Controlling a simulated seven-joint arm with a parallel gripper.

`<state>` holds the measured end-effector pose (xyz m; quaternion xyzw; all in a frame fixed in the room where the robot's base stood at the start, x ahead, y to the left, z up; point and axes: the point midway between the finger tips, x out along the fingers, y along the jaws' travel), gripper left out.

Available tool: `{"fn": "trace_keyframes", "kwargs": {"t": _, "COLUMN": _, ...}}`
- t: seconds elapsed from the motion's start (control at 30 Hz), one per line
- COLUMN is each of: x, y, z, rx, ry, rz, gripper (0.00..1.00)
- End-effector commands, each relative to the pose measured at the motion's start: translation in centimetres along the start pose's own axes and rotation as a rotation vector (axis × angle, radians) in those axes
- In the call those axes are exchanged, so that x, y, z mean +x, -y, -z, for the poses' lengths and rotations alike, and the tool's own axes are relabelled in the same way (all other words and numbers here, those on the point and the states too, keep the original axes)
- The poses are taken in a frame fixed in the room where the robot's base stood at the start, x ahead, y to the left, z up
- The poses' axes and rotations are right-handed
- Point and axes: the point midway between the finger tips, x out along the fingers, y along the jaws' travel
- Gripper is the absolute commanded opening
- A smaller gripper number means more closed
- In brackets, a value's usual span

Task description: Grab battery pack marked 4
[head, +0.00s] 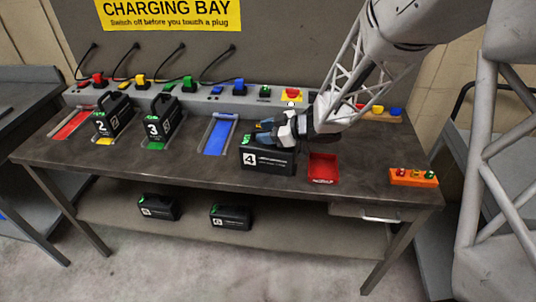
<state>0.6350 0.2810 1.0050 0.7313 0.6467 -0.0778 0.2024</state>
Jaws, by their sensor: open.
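The battery pack marked 4 (266,160) is a black case with a white number panel. It stands on the dark bench between the blue slot and the red tray. My gripper (268,136) is open, right above and behind the top of this pack, reaching in from the right. The fingers overlap the pack's top edge in the picture. I cannot tell whether they touch it or surround its handle, which is hidden.
Battery packs 2 (113,120) and 3 (160,125) stand left. An empty blue slot (218,136) lies left of pack 4, a red tray (323,168) right. A power strip with coloured plugs (239,91) runs behind. Two packs (158,207) (231,216) lie on the lower shelf.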

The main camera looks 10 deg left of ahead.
Motion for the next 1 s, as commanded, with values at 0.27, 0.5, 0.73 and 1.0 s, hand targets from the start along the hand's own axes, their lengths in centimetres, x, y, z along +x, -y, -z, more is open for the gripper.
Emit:
{"fn": "trace_keyframes", "kwargs": {"t": 0.27, "x": 0.00, "y": -0.01, "z": -0.01, "rx": 0.000, "ry": 0.000, "rz": -0.001, "gripper": 0.45}}
{"fn": "trace_keyframes", "kwargs": {"t": 0.5, "x": -0.01, "y": -0.01, "z": -0.02, "rx": 0.001, "ry": 0.000, "rz": -0.001, "gripper": 0.45}}
{"fn": "trace_keyframes", "kwargs": {"t": 0.73, "x": -0.01, "y": -0.01, "z": -0.02, "rx": 0.000, "ry": 0.000, "rz": -0.001, "gripper": 0.12}}
{"fn": "trace_keyframes", "kwargs": {"t": 1.0, "x": -0.01, "y": -0.02, "z": -0.02, "rx": 0.000, "ry": 0.000, "rz": -0.001, "gripper": 0.00}}
